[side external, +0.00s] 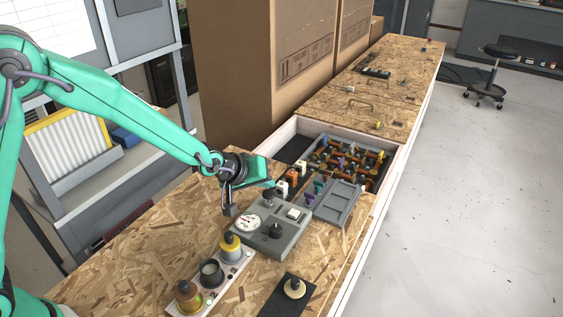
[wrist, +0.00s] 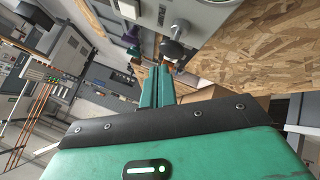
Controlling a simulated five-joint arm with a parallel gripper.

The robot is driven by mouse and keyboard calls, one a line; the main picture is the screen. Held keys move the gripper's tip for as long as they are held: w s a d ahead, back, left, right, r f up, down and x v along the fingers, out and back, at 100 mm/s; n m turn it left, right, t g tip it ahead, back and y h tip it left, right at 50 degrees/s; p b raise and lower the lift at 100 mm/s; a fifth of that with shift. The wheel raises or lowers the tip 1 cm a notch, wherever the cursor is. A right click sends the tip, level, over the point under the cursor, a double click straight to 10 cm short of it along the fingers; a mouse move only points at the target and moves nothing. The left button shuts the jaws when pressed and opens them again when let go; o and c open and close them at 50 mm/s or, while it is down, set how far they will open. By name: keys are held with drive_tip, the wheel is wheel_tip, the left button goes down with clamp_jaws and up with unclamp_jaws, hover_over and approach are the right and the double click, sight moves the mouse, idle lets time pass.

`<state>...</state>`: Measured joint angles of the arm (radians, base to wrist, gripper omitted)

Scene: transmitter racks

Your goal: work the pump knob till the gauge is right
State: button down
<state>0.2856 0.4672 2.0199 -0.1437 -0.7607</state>
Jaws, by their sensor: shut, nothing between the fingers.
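A grey control box (side external: 262,240) sits on the chipboard bench. It carries a round white gauge (side external: 248,222) with red on its face; the needle is too small to read. A black knob (side external: 275,231) stands at the box's front, and another dark knob (side external: 269,195) at its far end. I cannot tell which is the pump knob. My gripper (side external: 271,183) is shut and empty, just above the far knob. In the wrist view, a dark knob (wrist: 172,48) on a stem stands just beyond my closed fingertips (wrist: 158,68); I cannot tell whether they touch.
A white strip (side external: 222,277) with several coloured knobs or jars lies in front of the box. A dark plate (side external: 287,298) with a cream knob is nearer the camera. Behind the box is a tray (side external: 388,150) of coloured parts. A large cardboard box (side external: 235,85) stands at the back left.

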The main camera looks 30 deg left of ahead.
sight(265, 195)
drive_tip(key=shift+r, duration=0.2)
drive_tip(key=shift+r, duration=2.35)
drive_tip(key=s+a+r+m+g+y, duration=0.1)
drive_tip(key=s+a+r+m, duration=0.1)
drive_tip(key=s+a+r, duration=0.95)
drive_tip(key=s+a+m+g+y, duration=0.1)
drive_tip(key=s+a+m+g, duration=0.1)
drive_tip(key=s, duration=1.7)
drive_tip(key=shift+s+a+f+m+y, duration=0.15)
drive_tip(key=shift+a+f+m+y, duration=0.15)
drive_tip(key=shift+a+m, duration=0.6)
drive_tip(key=shift+w+a+r, duration=0.1)
drive_tip(key=shift+w, duration=0.1)
